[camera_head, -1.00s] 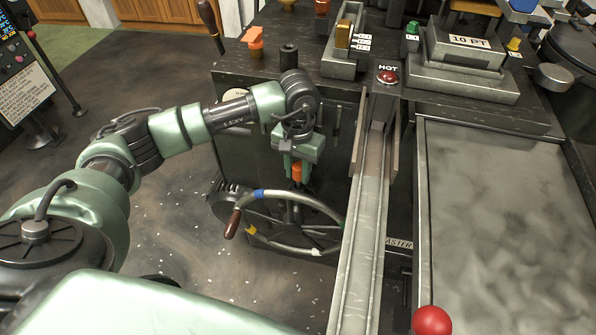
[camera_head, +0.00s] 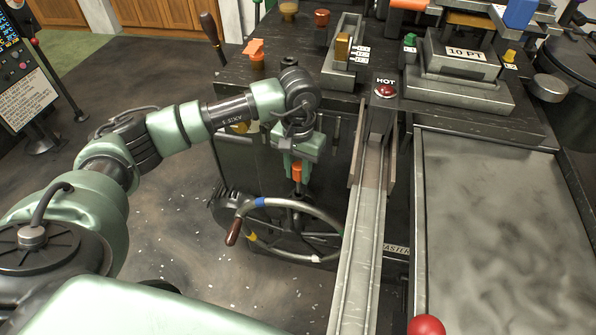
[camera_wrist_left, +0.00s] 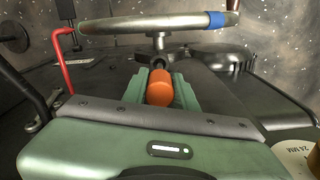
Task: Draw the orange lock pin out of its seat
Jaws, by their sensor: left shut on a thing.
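The orange lock pin (camera_head: 297,171) is held in my left gripper (camera_head: 297,164), which points down above the handwheel's hub area. In the left wrist view the pin's rounded orange grip (camera_wrist_left: 160,88) lies between the two green fingers, which are shut on it. A dark part lies just beyond the grip there. The pin's lower end and its seat are too small and partly hidden, so I cannot tell how far the pin is in. My right gripper is not in view.
The handwheel (camera_head: 285,201) with coloured tape bands is just below the gripper. A metal chute (camera_head: 360,245) runs close to its right. The dark machine table (camera_head: 235,75) is behind, carrying an orange knob (camera_head: 257,62). Open floor (camera_head: 165,250) is at left.

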